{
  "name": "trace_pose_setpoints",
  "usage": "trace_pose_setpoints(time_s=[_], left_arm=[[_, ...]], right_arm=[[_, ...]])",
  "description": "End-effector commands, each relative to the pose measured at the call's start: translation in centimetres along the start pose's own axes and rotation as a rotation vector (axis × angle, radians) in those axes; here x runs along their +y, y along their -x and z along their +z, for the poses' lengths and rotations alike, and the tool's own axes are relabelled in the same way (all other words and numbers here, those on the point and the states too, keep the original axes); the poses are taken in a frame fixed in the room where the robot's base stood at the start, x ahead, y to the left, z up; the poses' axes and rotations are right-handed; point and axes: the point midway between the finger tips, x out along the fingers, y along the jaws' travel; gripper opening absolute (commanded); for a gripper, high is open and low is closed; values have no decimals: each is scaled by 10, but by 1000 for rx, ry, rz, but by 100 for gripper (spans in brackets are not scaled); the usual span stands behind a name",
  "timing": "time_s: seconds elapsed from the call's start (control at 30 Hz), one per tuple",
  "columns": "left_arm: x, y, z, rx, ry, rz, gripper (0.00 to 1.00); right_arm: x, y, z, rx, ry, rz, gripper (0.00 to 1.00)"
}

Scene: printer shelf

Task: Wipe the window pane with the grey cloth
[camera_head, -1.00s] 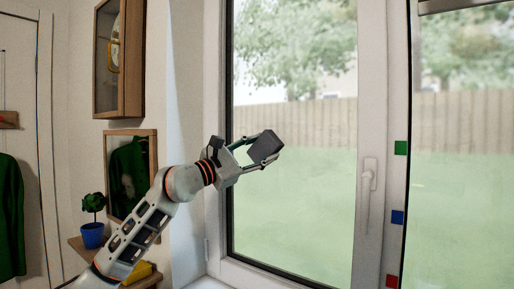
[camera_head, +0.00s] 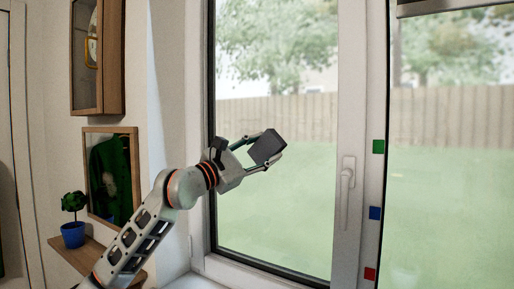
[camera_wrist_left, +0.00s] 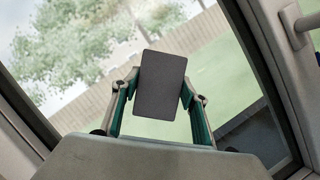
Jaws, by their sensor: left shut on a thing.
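The grey cloth (camera_head: 267,147) is a dark, folded block in the head view. My left gripper (camera_head: 262,150) is shut on it, with a finger on each side. In the left wrist view the cloth (camera_wrist_left: 161,85) shows as a dark rectangle between the two fingers of my left gripper (camera_wrist_left: 160,95). The window pane (camera_head: 275,215) lies behind the cloth, in a light frame. I cannot tell whether the cloth touches the glass. My right gripper is in neither view.
A window handle (camera_head: 346,190) stands on the frame right of the pane. Green, blue and red squares (camera_head: 376,147) run down the post beside it. At left are a wall cabinet (camera_head: 112,60), a mirror (camera_head: 109,175) and a small shelf with a potted plant (camera_head: 73,233).

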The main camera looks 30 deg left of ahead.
Motion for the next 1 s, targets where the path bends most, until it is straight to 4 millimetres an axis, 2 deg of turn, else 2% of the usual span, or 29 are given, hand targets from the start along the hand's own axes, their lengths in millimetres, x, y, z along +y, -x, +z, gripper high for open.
trace_pose_setpoints(time_s=[0.13, 0.53, 1.0], left_arm=[[-6, -2, 7, -1, 0, 0, 27], [-6, 0, 8, -1, -1, 2, 27], [-7, 37, 22, -1, -3, 2, 27]], right_arm=[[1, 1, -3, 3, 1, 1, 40], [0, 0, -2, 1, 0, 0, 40], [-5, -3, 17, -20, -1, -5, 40]])
